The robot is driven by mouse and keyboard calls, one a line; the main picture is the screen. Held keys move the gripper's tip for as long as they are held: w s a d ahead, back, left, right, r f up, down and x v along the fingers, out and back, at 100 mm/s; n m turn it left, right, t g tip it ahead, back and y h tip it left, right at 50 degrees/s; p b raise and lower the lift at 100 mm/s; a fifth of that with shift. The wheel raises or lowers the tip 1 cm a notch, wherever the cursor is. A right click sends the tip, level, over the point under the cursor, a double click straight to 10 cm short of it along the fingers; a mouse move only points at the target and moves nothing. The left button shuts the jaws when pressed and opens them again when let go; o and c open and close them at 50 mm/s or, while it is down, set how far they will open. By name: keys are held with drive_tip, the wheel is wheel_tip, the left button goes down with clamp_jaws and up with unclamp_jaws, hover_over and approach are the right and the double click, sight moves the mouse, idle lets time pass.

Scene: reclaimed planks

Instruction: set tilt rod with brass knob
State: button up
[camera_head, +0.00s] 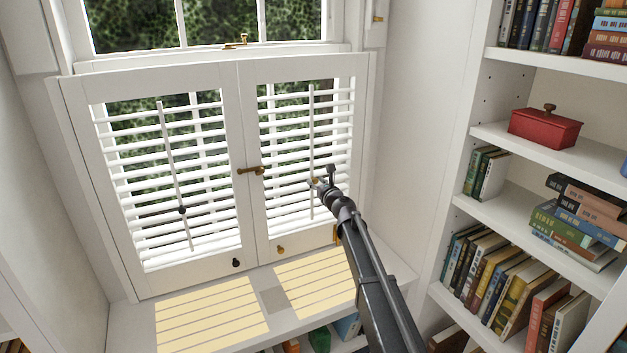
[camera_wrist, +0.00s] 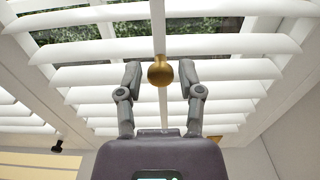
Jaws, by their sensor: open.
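The right shutter panel's white tilt rod (camera_head: 311,130) runs upright in front of its slats. Its round brass knob (camera_head: 315,182) is partly hidden by my gripper (camera_head: 322,177) in the head view. In the wrist view the brass knob (camera_wrist: 160,73) hangs on the rod (camera_wrist: 158,28), between the fingertips of my gripper (camera_wrist: 160,78). The fingers are open, with a gap on each side of the knob. The left panel's tilt rod (camera_head: 173,165) leans slightly and carries a dark knob (camera_head: 183,210). Slats on both panels stand partly open, with greenery showing between them.
A brass latch (camera_head: 251,170) sits where the panels meet. A black pull (camera_head: 236,262) and a brass pull (camera_head: 280,250) are on the bottom rails. The sill (camera_head: 272,300) below has sunlit stripes and looks clear. A bookshelf (camera_head: 505,208) with books and a red box (camera_head: 545,127) stands right.

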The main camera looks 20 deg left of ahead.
sight(312, 191)
drive_tip(key=shift+x, duration=1.2)
clamp_jaws()
wheel_tip(312, 191, down, 5)
drive_tip(key=b, duration=0.5)
drive_tip(key=shift+f, duration=0.15)
drive_tip(key=shift+c, duration=0.5)
unclamp_jaws()
drive_tip(key=shift+o, duration=0.5)
